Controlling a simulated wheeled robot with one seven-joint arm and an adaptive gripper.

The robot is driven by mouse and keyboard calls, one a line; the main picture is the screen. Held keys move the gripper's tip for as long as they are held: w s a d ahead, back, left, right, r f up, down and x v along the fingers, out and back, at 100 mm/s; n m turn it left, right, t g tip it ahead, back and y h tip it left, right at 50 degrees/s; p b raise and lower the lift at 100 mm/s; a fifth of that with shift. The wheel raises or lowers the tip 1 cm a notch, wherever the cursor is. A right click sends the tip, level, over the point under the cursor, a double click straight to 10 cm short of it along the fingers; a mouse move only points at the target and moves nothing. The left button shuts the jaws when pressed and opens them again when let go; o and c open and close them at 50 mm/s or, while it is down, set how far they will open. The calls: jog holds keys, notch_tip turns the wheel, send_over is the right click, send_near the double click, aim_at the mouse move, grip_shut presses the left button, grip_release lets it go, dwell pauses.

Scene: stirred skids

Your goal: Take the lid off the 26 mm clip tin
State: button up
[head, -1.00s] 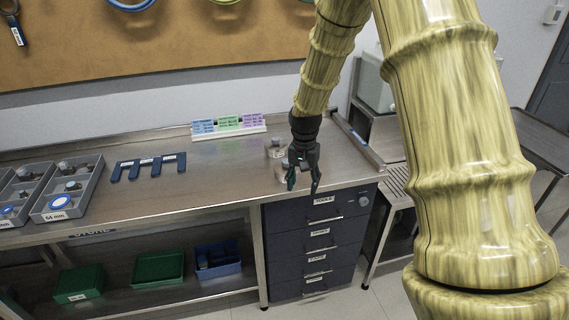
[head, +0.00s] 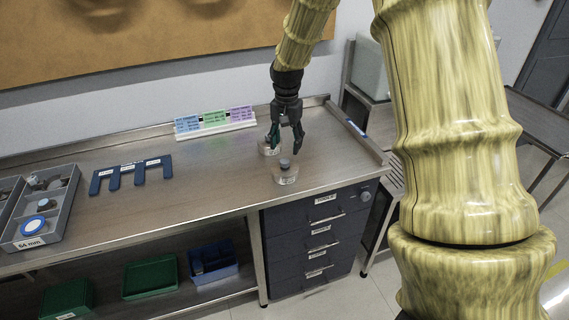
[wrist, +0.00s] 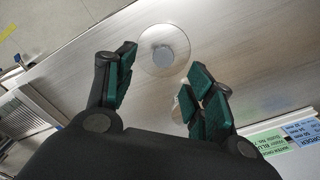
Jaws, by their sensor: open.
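Two small clear round tins stand on the steel bench near its right end. The nearer tin (head: 285,175) has a grey knob on its lid and also shows in the wrist view (wrist: 155,66), ahead of and between the fingertips. The farther tin (head: 267,148) is partly hidden behind my gripper, and in the wrist view mostly behind the right finger. I cannot read the size on either tin. My gripper (head: 287,143) is open and empty, pointing down above and behind the nearer tin, apart from it.
Coloured label cards (head: 215,121) stand at the back of the bench. A dark blue slotted gauge (head: 131,172) and grey bins (head: 47,205) lie to the left. A raised edge (head: 357,140) bounds the right end. Bench between the gauge and tins is clear.

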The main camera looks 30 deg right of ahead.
aim_at(285, 161)
jog(key=shift+w+f, duration=0.2)
jog(key=shift+f, duration=1)
jog(key=shift+s+a+f+p, duration=0.1)
jog(key=shift+s+f+p, duration=0.05)
jog(key=shift+f+p, duration=0.5)
jog(key=shift+a+f+p, duration=0.1)
jog(key=shift+f+p, duration=0.35)
jog(key=shift+f, duration=1.5)
jog(key=c, duration=1.1)
jog(key=shift+r, duration=0.15)
